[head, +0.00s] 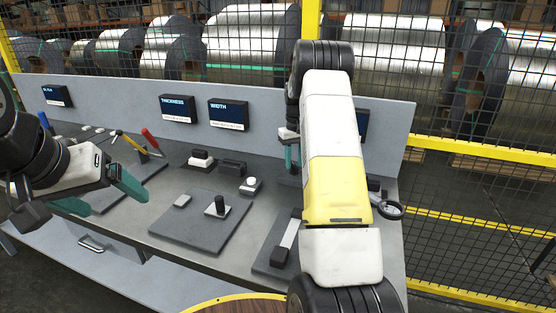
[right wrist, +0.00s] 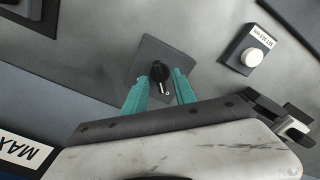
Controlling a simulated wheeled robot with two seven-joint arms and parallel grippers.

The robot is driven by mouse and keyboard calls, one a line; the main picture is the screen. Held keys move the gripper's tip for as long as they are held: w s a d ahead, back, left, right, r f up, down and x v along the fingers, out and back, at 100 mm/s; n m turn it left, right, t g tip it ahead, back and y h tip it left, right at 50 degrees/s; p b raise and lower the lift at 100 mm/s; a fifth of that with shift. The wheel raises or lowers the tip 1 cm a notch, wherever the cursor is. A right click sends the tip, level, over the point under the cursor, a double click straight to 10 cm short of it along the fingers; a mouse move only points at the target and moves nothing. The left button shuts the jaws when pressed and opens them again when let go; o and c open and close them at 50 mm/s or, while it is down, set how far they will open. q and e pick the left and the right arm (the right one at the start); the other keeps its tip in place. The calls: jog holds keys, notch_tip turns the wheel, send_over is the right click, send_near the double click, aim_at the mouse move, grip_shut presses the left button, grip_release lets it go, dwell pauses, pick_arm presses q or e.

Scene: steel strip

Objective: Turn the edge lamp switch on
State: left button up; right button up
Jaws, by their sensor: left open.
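The likely lamp switch is a black rotary knob (right wrist: 158,70) on a grey square plate (right wrist: 150,48) in the right wrist view, with a small "0" mark beside it. My right gripper (right wrist: 161,82) is open, its teal fingertips on either side of the knob. I cannot tell whether they touch it. In the head view the right gripper (head: 290,160) is partly hidden by my right arm, and the knob is not clearly visible there. My left gripper (head: 115,205) is open and empty over the left part of the bench.
A white button (right wrist: 250,57) on a labelled block sits beside the switch. The bench holds a plate with a black knob (head: 217,206), a magnifier (head: 389,208), and a red-handled tool (head: 150,139). THICKNESS (head: 178,108) and WIDTH (head: 229,114) displays stand behind, before a mesh fence.

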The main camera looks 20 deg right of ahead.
jog(key=shift+f, duration=0.7)
grip_shut()
